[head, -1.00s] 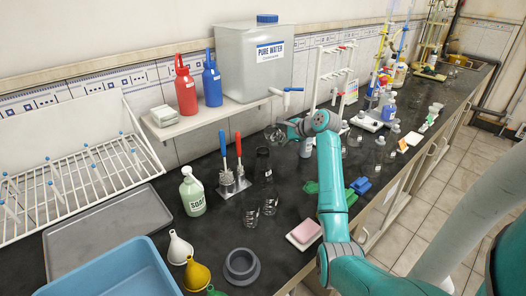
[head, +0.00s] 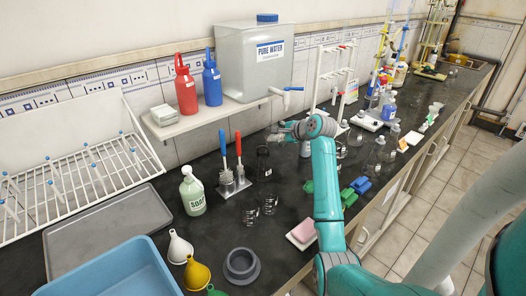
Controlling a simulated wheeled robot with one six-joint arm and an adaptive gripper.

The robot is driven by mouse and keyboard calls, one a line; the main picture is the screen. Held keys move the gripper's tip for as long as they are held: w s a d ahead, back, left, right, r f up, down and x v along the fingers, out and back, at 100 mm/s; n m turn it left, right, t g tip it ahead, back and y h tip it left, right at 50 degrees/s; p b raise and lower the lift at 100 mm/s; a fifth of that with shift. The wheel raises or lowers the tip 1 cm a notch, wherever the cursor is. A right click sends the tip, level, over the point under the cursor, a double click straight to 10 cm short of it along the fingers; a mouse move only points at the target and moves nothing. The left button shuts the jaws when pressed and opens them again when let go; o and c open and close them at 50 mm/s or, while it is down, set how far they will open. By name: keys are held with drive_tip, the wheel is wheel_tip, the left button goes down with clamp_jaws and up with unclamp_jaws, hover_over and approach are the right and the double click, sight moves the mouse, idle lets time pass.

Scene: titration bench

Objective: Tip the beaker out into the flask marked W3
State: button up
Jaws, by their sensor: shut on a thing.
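My gripper (head: 284,130) is above the bench, below the water tank's tap. It is small and partly hidden by my own wrist. It is shut on a clear glass beaker (head: 273,137), which shows only faintly at its tip. I cannot tell its tilt or what it contains. Several clear glass vessels stand farther along the bench to the right of my arm, one of them a flask (head: 380,145). Their marks are too small to read, so I cannot tell which is W3.
A dark cylinder (head: 263,163) and a brush stand (head: 231,184) are left of my arm. A soap bottle (head: 192,192), funnels and a blue basin (head: 110,275) are nearer. A white rack (head: 330,75) stands behind.

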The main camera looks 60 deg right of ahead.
drive_tip(key=shift+a+r+n+h, duration=0.1)
drive_tip(key=shift+r+n+h, duration=0.25)
drive_tip(key=shift+n+h, duration=0.25)
idle(0.7)
drive_tip(key=shift+w+a+r+n+h+p, duration=0.1)
drive_tip(key=shift+a+r+n+h+p, duration=0.1)
drive_tip(key=shift+a+h+p, duration=0.15)
drive_tip(key=shift+a+r+n+h+p, duration=0.2)
drive_tip(key=shift+a+h+p, duration=0.1)
drive_tip(key=shift+a, duration=0.1)
idle(0.7)
drive_tip(key=shift+a+r+n+h, duration=0.4)
drive_tip(key=shift+r+n+h, duration=0.1)
drive_tip(key=shift+n+h, duration=0.4)
idle(1.1)
